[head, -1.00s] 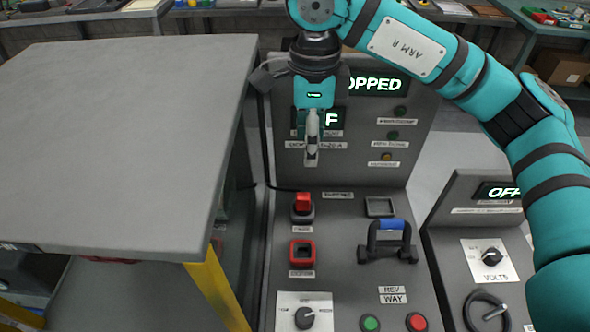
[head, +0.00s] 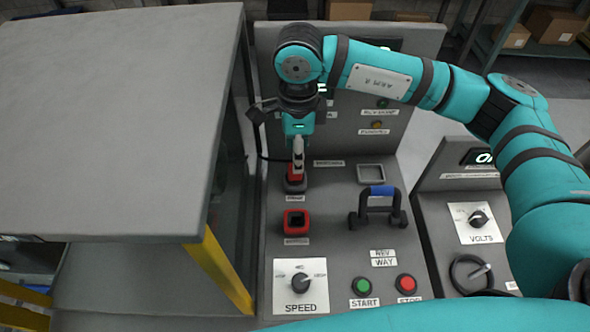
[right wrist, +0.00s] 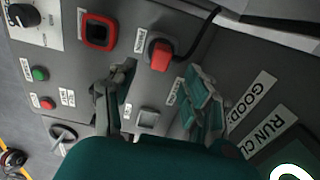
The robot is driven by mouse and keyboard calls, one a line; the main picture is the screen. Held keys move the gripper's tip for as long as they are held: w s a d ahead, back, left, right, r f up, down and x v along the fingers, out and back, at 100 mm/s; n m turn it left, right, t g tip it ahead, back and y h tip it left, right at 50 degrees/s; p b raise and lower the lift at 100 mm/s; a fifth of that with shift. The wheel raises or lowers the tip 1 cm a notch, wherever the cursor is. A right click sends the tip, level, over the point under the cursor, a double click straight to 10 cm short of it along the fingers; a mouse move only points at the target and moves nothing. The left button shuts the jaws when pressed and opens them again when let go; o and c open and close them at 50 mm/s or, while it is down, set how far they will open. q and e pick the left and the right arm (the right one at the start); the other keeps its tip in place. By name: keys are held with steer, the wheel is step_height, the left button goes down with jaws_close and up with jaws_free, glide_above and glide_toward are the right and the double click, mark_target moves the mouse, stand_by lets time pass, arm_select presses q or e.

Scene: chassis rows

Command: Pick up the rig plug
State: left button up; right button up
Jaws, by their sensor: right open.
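The rig plug looks to be the red block (head: 294,171) seated in a dark socket at the upper left of the sloped console. It also shows in the right wrist view (right wrist: 161,55), with a black cable beside it. My right gripper (head: 298,155) points down right over the plug and partly hides it in the head view. In the right wrist view its two fingers (right wrist: 166,88) are spread apart with nothing between them; the plug lies beyond them, and I cannot tell if they touch it. My left gripper is in neither view.
Below the plug is an empty red-framed socket (head: 296,221); to the right are a grey-framed socket (head: 371,174) and a blue-gripped handle (head: 380,205). A speed knob (head: 300,284), green button (head: 363,286) and red button (head: 405,284) sit nearer. A grey tabletop (head: 110,110) stands left.

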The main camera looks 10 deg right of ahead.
mark_target(295, 175)
step_height(295, 175, down, 6)
steer(key=shift+r+p, duration=0.25)
steer(key=shift+p, duration=0.25)
jaws_close()
